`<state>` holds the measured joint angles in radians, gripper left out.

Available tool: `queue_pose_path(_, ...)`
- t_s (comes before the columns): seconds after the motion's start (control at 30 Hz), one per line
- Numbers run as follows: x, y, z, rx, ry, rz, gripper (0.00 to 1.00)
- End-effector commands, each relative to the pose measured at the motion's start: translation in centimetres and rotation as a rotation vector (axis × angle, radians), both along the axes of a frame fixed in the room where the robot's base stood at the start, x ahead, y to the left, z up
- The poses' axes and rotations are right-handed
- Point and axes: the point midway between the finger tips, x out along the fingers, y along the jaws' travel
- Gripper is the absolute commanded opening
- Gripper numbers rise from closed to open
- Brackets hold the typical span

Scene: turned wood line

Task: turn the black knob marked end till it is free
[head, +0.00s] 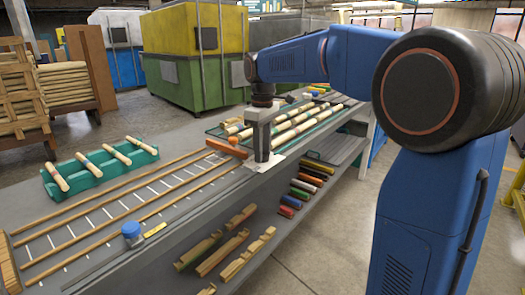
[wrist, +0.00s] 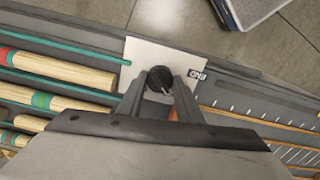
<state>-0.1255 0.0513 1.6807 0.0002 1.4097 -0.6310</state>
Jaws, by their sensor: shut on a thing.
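The black knob (wrist: 159,77) sits on a pale plate (wrist: 145,55) in the wrist view, with a light pointer line on its face. An upside-down label reading END (wrist: 197,75) is beside it. My gripper (wrist: 161,88) has its two fingers on either side of the knob and is shut on it. In the head view my gripper (head: 262,152) points down onto the pale plate at the bench's front edge, and the knob is hidden there.
Striped wooden spindles (head: 300,130) lie in a rack just behind the plate. An orange block (head: 227,148) and a ruled wooden track (head: 150,190) lie left of my gripper. A green tray of spindles (head: 100,167) and a blue knob (head: 131,229) are further left.

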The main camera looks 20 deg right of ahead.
Motion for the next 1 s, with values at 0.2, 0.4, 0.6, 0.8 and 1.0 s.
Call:
queue_pose_path(0.2,0.0,0.0,0.1,0.0,-0.003,0.0,0.1)
queue_pose_path(0.4,0.0,0.0,0.1,0.0,-0.001,0.0,0.51)
queue_pose_path(0.6,0.0,0.0,0.1,0.0,-0.001,-0.001,0.51)
queue_pose_path(0.8,0.1,0.0,1.4,0.0,-0.001,-0.001,0.51)
queue_pose_path(1.0,0.1,0.0,4.9,0.0,-0.004,-0.001,0.51)
